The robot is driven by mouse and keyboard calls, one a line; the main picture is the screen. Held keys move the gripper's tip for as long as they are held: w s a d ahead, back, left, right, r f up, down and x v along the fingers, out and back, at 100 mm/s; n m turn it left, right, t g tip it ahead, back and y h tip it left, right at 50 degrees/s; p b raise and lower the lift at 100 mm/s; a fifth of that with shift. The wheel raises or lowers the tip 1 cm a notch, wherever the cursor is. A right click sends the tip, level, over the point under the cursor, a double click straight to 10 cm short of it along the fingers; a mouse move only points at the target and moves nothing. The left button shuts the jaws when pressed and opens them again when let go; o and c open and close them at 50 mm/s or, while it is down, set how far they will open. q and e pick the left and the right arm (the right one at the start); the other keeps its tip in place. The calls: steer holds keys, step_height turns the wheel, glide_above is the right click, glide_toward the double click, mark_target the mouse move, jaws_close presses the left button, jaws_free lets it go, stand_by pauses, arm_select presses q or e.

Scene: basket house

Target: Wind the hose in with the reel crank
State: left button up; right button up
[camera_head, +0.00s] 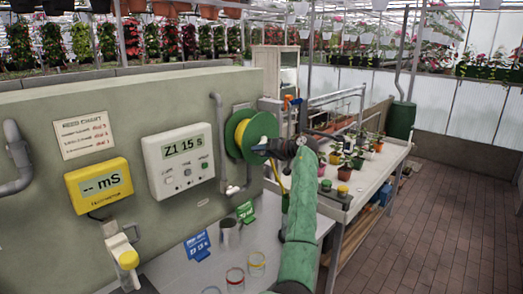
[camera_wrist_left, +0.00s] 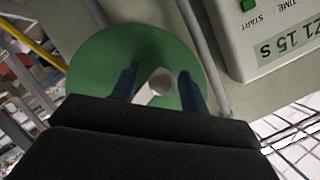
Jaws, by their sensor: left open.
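The green hose reel (camera_head: 257,126) with a yellow centre (camera_head: 241,133) is mounted on the grey-green wall in the head view. Its green disc (camera_wrist_left: 95,58) fills the middle of the left wrist view. My left gripper (camera_head: 264,148) is in front of the reel, its fingers pointing at the disc. In the wrist view the left gripper (camera_wrist_left: 158,86) is open, with a pale crank knob (camera_wrist_left: 160,80) between its fingers. A gap shows beside the knob, so it is not clamped. The yellow hose (camera_head: 276,174) hangs below the reel, partly hidden by my arm. My right gripper is out of view.
A white controller box (camera_head: 178,160) and a yellow meter (camera_head: 99,185) are on the wall left of the reel. Below stand a grey cup (camera_head: 229,233) and jars (camera_head: 235,279) on a bench. A potted-plant table (camera_head: 385,163) is at right; the brick floor (camera_head: 450,215) is clear.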

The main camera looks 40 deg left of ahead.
arm_select(q)
steer(key=shift+a, duration=0.15)
jaws_close()
steer(key=shift+s+a, duration=0.1)
stand_by(0.8)
